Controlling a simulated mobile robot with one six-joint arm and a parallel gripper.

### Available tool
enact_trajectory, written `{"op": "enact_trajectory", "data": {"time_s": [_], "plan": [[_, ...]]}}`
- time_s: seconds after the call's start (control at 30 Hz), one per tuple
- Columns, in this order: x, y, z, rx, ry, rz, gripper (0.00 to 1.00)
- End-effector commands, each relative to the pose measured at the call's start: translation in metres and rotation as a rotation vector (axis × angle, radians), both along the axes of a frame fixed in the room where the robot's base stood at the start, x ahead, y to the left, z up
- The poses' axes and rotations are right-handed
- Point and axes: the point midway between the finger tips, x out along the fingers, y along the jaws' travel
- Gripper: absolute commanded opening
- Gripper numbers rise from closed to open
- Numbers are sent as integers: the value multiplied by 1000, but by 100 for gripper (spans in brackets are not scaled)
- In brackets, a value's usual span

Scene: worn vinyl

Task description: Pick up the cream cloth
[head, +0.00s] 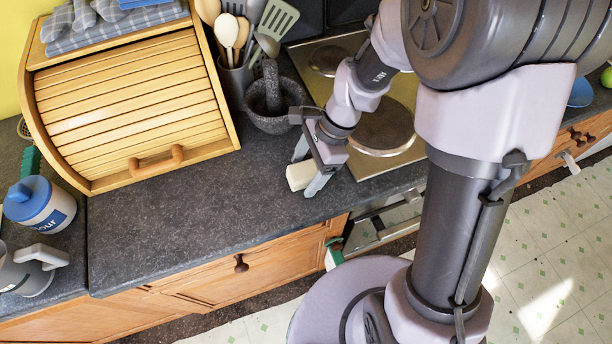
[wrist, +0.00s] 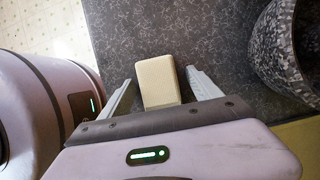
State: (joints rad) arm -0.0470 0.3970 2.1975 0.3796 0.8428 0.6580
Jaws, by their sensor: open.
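The cream cloth shows as a small cream block-like shape (head: 300,175) on the dark countertop, beside the hob's left edge. It also shows in the wrist view (wrist: 158,82), lying between the two fingers. My gripper (head: 309,172) is over it, with its fingers pointing down to the counter. In the wrist view my gripper (wrist: 162,88) is open, with one finger on each side of the cream cloth and a gap on both sides. Part of the near end of the cloth is hidden by the gripper body.
A stone mortar with pestle (head: 268,112) stands just behind my gripper. A metal hob (head: 395,150) lies to the right. A wooden bread bin (head: 130,110) and a flour jar (head: 38,203) stand to the left. The countertop (head: 190,225) in front of the bin is clear.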

Motion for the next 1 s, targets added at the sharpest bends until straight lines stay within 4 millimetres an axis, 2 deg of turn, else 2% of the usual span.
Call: {"op": "enact_trajectory", "data": {"time_s": [0.13,0.47,0.77,1.0], "plan": [[0,0,2,0,-1,0,73],[0,0,2,0,-1,0,8],[0,0,6,0,-1,0,8],[1,0,39,1,-2,0,8]]}}
